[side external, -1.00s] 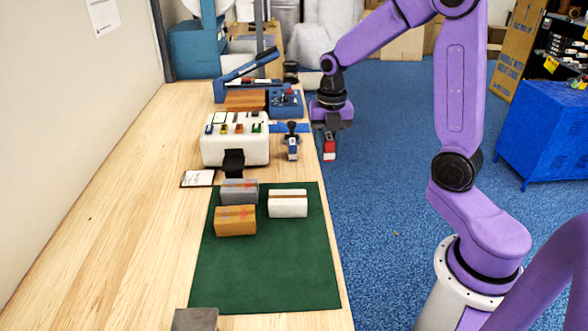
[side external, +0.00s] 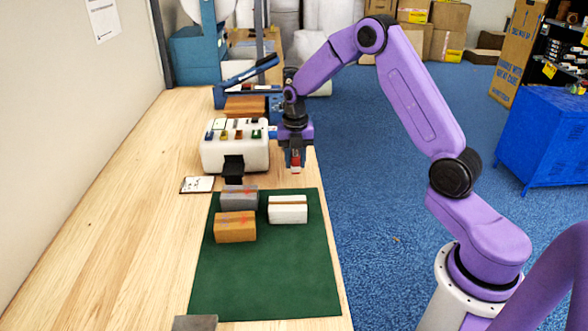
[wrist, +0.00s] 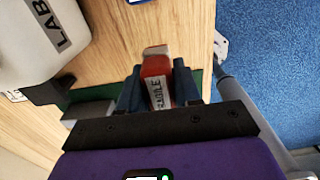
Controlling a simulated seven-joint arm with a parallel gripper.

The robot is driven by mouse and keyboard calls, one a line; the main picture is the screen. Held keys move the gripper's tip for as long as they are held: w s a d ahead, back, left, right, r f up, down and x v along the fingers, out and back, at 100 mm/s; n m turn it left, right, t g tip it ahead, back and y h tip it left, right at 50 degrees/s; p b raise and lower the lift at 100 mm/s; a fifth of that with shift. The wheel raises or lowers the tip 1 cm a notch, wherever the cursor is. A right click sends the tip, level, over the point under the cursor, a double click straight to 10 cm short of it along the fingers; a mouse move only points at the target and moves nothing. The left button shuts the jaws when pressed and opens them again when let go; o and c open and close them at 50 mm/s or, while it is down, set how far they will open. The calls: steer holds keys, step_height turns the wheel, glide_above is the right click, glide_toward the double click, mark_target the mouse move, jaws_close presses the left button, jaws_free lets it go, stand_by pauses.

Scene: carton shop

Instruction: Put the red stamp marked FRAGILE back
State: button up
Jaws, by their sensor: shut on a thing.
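The red stamp (side external: 295,163) hangs from my gripper (side external: 295,150), near the right edge of the bench beside the white label machine. In the wrist view the red stamp (wrist: 156,67) sits between the two dark blue fingers of my gripper (wrist: 157,84), and its white label reads FRAGILE. My gripper is shut on it. The stamp's height above the bench is hard to tell. My gripper hides the bench area where a stamp with a dark handle stood earlier.
The white label machine (side external: 232,153) stands close left of my gripper. Grey (side external: 239,201), orange (side external: 235,232) and white (side external: 288,214) cartons rest on the green mat (side external: 265,280). A blue lever tool (side external: 245,70) stands behind. The mat's front half is clear.

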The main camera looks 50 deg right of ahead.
mark_target(294, 169)
steer(key=shift+w+f, duration=0.25)
steer(key=shift+f, duration=1.55)
steer(key=shift+f, duration=0.2)
steer(key=o, duration=0.9)
steer(key=shift+c, duration=0.2)
